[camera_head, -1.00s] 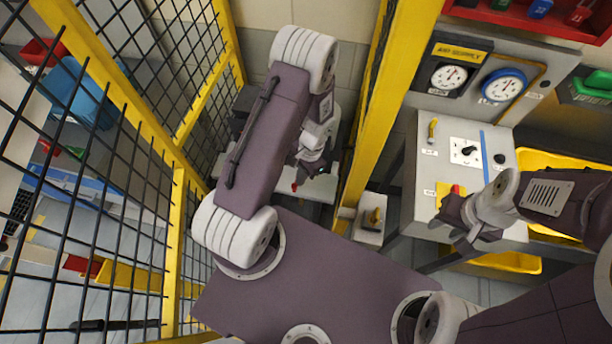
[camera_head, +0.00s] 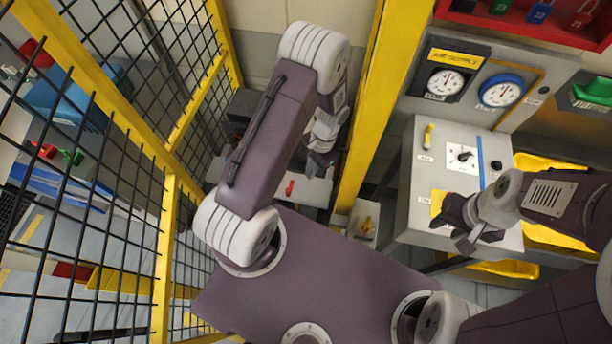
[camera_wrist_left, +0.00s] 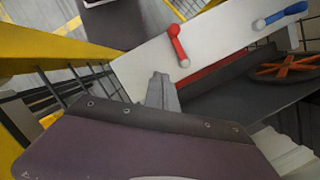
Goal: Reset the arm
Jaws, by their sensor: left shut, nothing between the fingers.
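My left arm reaches away from me in the middle of the head view, between the mesh fence and a yellow post. My left gripper (camera_head: 322,160) hangs near the far end of that arm, partly hidden by it, over a pale panel. In the left wrist view its fingers (camera_wrist_left: 162,90) are together with nothing between them. A red lever (camera_wrist_left: 178,45) stands on the pale panel beyond the fingertips, apart from them; it also shows in the head view (camera_head: 290,187). My right gripper (camera_head: 462,222) is over the grey control box; its finger gap is unclear.
The yellow post (camera_head: 372,110) stands between my arms. The mesh fence (camera_head: 110,130) closes the left side. The grey control box (camera_head: 410,220) lies under my right gripper. A blue lever (camera_wrist_left: 280,15) and an orange handwheel (camera_wrist_left: 286,66) are right of the red lever.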

